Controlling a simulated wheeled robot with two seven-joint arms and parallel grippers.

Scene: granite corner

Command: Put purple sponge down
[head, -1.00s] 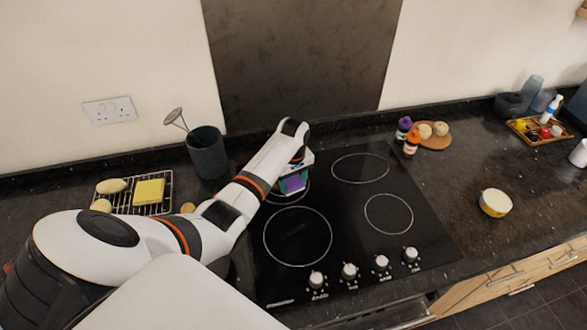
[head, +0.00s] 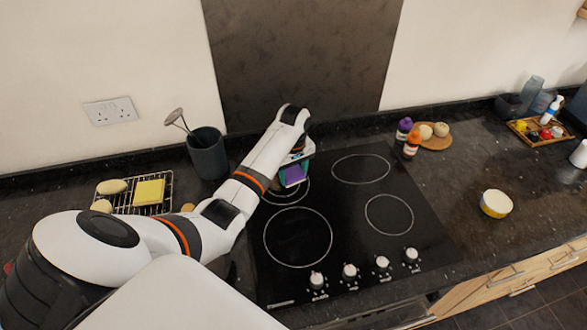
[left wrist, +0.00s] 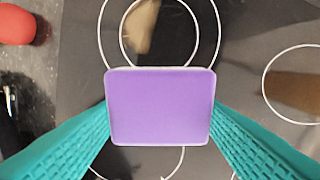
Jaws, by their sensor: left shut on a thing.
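The purple sponge (left wrist: 160,107) is held between the two teal fingers of my left gripper (left wrist: 160,115) in the left wrist view. In the head view the sponge (head: 294,175) shows as a small purple patch at the end of my left arm, over the back left part of the black hob (head: 335,215). My left gripper (head: 294,180) is shut on it. Hob rings show around the sponge in the wrist view. I cannot tell whether the sponge touches the hob. My right gripper is not in view.
A wire rack (head: 128,208) with a yellow sponge (head: 149,191) and a grey utensil pot (head: 208,153) stand left of the hob. Bottles (head: 412,145) and a round board (head: 440,143) are behind right. A white-and-yellow bowl (head: 496,204) stands right. The hob's front and right rings are clear.

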